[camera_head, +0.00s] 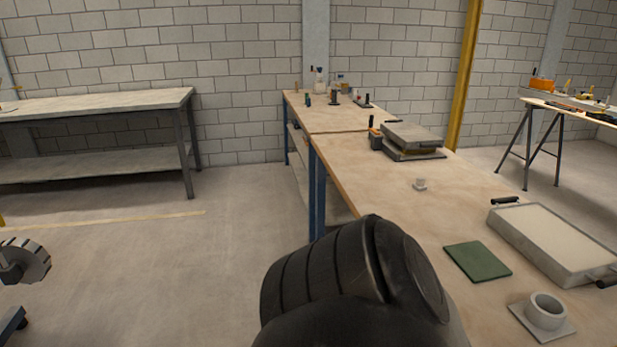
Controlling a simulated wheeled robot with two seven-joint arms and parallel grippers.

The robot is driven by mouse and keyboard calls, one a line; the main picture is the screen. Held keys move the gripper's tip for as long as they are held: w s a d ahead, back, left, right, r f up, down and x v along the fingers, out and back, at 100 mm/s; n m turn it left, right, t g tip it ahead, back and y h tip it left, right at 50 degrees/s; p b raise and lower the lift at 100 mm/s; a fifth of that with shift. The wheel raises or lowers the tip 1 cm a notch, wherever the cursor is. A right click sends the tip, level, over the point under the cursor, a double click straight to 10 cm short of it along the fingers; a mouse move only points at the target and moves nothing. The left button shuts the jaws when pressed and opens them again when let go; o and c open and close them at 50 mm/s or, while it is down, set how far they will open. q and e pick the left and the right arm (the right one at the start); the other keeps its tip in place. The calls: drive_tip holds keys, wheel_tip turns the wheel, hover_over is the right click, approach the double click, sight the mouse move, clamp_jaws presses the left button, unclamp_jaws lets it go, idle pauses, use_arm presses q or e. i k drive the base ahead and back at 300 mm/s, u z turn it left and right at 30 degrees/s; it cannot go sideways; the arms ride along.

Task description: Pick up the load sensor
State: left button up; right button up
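I cannot tell for sure which object is the load sensor. A small pale grey round piece with a flange (419,185) stands alone on the wooden workbench (375,190), in the middle of the view. A larger grey ring on a square base plate (543,313) sits nearer, at the lower right of the bench. A dark rounded link of my own arm fills the bottom middle and covers part of the bench's near edge. Neither gripper shows, and both pieces rest on the bench.
A pale shallow tray with black handles (553,243) lies at the right. A green square mat (477,261) lies beside it. A grey block-like device (411,138) stands farther back. Bare bench surrounds the small round piece. Another bench (95,104) stands far left.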

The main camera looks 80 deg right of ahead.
sight(419, 186)
drive_tip(key=z, duration=1.85)
drive_tip(key=i, duration=2.05)
drive_tip(key=z, duration=1.6)
